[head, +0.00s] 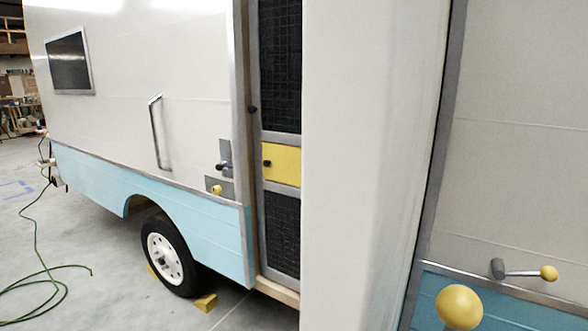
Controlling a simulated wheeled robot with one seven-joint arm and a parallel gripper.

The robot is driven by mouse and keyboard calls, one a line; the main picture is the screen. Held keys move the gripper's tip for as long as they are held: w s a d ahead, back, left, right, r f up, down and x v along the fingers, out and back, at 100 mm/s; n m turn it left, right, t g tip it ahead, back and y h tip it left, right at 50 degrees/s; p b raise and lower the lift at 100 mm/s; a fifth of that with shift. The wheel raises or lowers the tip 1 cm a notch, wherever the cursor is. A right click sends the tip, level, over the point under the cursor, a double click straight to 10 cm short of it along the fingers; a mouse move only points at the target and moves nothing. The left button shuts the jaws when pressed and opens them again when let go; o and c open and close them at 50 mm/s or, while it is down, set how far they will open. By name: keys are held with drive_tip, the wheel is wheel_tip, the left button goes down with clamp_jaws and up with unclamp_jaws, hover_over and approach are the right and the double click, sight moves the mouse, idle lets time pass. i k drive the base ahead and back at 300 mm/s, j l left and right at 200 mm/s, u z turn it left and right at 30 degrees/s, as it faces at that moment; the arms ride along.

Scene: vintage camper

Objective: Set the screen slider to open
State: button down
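The screen slider appears to be the yellow panel (284,164) in the middle of the mesh screen door (281,65), in the head view. A small black knob (267,163) sits at the panel's left side. The yellow panel fills the visible width between the upper and lower dark mesh, and I see no gap in it. Its right edge is hidden behind a large white panel (365,150). My gripper is not in view.
The white panel blocks the view right of the screen door. A grey lever with a yellow ball (548,273) and a larger yellow ball (460,306) are at lower right. A grab handle (155,130) and wheel (168,257) are left; a green cable (45,285) lies on the floor.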

sight(281, 164)
drive_tip(key=u, duration=0.3)
drive_tip(key=j+u, duration=0.55)
drive_tip(key=u, duration=0.15)
drive_tip(key=j+u, duration=0.35)
drive_tip(key=i+j+u, duration=0.15)
drive_tip(key=i+j, duration=0.25)
drive_tip(key=i+j+u, duration=0.15)
drive_tip(key=i+j, duration=0.2)
drive_tip(key=i, duration=0.15)
drive_tip(key=i+j+u, duration=0.2)
drive_tip(key=i+j, duration=0.15)
drive_tip(key=i, duration=0.15)
drive_tip(key=i+l+z, duration=0.15)
drive_tip(key=i+z, duration=0.65)
drive_tip(key=i+j+z, duration=0.15)
drive_tip(key=i+z, duration=0.25)
drive_tip(key=i+j+z, duration=0.4)
drive_tip(key=l, duration=0.1)
